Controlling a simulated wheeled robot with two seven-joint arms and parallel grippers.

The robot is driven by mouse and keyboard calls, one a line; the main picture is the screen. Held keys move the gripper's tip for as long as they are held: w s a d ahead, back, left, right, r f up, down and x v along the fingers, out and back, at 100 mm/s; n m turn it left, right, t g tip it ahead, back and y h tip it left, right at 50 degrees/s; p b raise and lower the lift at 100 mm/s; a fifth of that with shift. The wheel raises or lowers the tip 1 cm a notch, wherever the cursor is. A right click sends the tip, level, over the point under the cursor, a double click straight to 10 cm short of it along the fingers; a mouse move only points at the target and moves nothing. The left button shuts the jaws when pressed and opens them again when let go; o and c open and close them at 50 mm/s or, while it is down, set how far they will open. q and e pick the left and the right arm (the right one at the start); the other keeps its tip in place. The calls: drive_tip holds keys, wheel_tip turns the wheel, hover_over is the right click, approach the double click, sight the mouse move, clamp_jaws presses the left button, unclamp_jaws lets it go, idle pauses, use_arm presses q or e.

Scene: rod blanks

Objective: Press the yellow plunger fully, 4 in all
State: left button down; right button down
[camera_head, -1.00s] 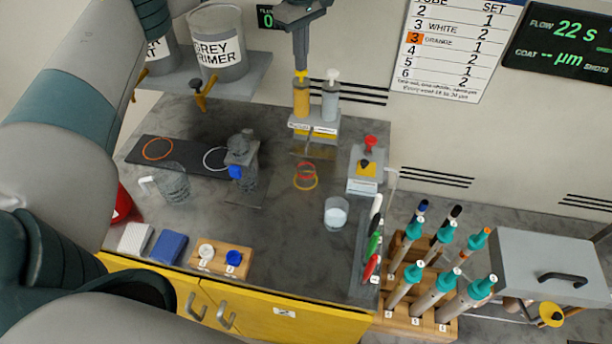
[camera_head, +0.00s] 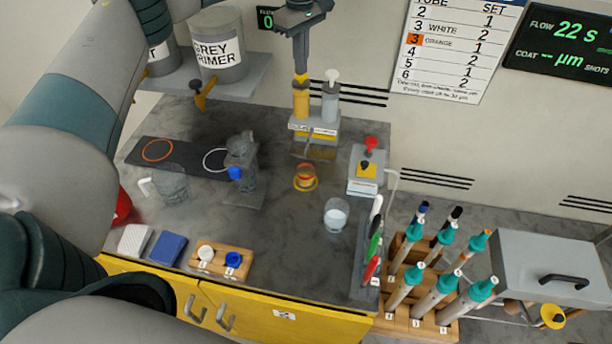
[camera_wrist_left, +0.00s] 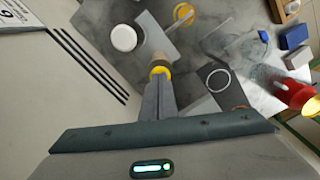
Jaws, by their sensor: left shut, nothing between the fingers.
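The yellow plunger (camera_head: 301,80) tops the yellow dispenser (camera_head: 301,102) at the back of the bench. My left gripper (camera_head: 301,71) is shut and empty, pointing down with its fingertips on the plunger's top. The plunger looks low against the dispenser body. In the left wrist view the shut fingers (camera_wrist_left: 158,82) meet the yellow ring of the plunger (camera_wrist_left: 160,70). A small clear cup (camera_head: 305,171) with orange-yellow content stands on a yellow ring in front of the dispenser. My right gripper is not in view.
A grey dispenser with a white plunger (camera_head: 331,76) stands close on the right. A box with a red knob (camera_head: 370,145), a glass of white material (camera_head: 337,213) and a clear jug (camera_head: 172,187) stand on the bench. The front middle is clear.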

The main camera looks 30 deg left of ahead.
use_arm(q)
drive_tip(key=shift+r+p, duration=0.7)
drive_tip(key=shift+r, duration=0.7)
drive_tip(key=shift+f, duration=0.5)
drive_tip(key=shift+f+b, duration=0.85)
drive_tip(key=shift+f, duration=0.4)
drive_tip(key=shift+r, duration=0.2)
drive_tip(key=shift+r+p, duration=0.95)
drive_tip(key=shift+r, duration=0.6)
drive_tip(key=shift+f, duration=0.45)
